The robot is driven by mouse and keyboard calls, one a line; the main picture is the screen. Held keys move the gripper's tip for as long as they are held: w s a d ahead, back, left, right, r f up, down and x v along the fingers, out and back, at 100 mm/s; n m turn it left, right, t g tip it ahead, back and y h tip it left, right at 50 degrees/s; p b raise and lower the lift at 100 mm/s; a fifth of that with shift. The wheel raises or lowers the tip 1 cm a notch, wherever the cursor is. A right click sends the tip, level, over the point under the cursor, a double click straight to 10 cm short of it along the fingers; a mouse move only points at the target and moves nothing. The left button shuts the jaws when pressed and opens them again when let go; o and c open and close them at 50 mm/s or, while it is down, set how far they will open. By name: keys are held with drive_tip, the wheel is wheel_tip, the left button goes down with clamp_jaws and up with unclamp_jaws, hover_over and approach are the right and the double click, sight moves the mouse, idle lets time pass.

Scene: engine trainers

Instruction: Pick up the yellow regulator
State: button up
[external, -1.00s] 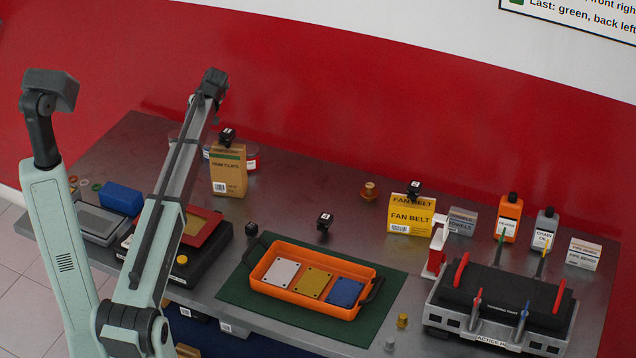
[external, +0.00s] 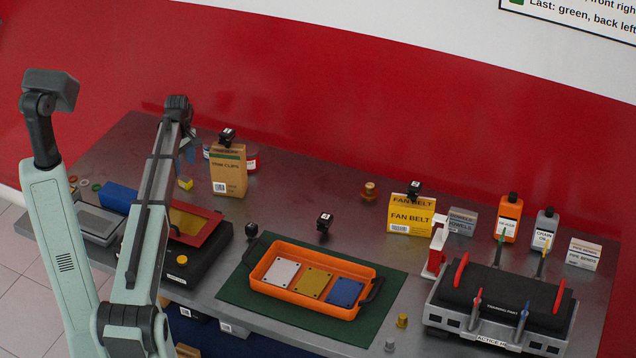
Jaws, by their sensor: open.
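A small yellow block (external: 185,183), which looks like the yellow regulator, sits on the bench behind the red-framed panel and just right of my arm. It is small, and its details cannot be made out. My gripper (external: 188,154) points down at the end of my arm, above the yellow block and seemingly apart from it. It is open and looks empty, but it is largely hidden by my own arm.
The tan box (external: 229,172) with a black cube on top stands close to the right of the block. The red-framed panel (external: 196,239) lies in front of it. An orange tray (external: 284,302) with three plates sits on a green mat (external: 234,287).

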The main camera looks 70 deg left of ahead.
sight(189, 178)
drive_tip(key=shift+f, duration=3.15)
clamp_jaws()
drive_tip(key=shift+r, duration=0.15)
